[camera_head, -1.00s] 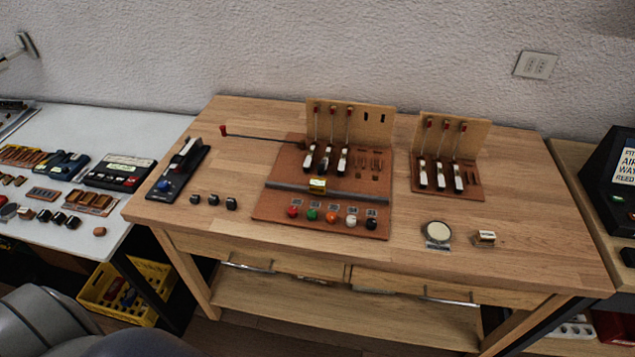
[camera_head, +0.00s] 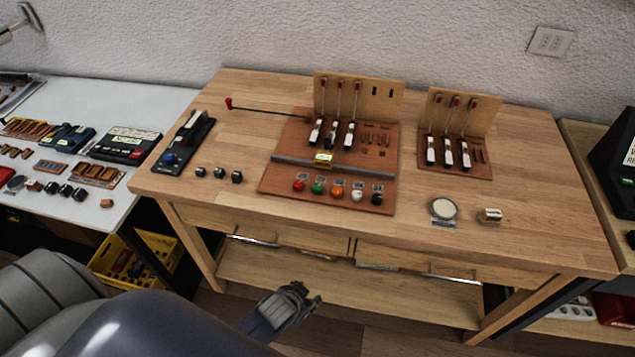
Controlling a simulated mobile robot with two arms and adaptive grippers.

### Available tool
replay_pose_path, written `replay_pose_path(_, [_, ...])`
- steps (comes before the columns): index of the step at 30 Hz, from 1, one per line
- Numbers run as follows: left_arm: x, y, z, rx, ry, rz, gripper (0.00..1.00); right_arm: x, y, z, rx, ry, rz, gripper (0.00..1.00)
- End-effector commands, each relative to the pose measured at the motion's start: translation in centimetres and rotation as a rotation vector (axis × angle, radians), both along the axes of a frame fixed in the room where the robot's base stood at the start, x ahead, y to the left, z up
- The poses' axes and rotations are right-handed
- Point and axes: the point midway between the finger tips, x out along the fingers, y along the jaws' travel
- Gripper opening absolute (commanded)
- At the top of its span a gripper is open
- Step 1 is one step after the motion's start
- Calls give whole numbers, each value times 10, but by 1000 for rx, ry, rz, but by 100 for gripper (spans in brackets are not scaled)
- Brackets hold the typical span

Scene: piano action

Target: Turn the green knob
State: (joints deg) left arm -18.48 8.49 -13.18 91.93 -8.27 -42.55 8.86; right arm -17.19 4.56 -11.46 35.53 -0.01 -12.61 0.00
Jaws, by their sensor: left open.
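The green knob (camera_head: 318,188) is small and round. It sits in a row of coloured knobs along the front of the reddish-brown board (camera_head: 272,183) on the wooden table, between the red knob (camera_head: 298,186) and the orange knob (camera_head: 337,193). My left gripper (camera_head: 312,298) is open and empty. It shows at the bottom of the head view, in front of the table and apart from the knob, which appears above it in the picture. My right gripper is not in view.
The wooden table (camera_head: 540,235) has drawers with metal handles at its front edge. A white knob (camera_head: 357,197) and a black knob (camera_head: 377,199) continue the row. A round dial (camera_head: 443,209) lies to the right.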

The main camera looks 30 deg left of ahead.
Motion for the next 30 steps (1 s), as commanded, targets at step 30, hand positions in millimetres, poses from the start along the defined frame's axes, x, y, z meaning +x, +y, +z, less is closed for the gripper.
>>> replay_pose_path(30, [195, -114, 440, -173, -1178, -296, 42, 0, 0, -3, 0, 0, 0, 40])
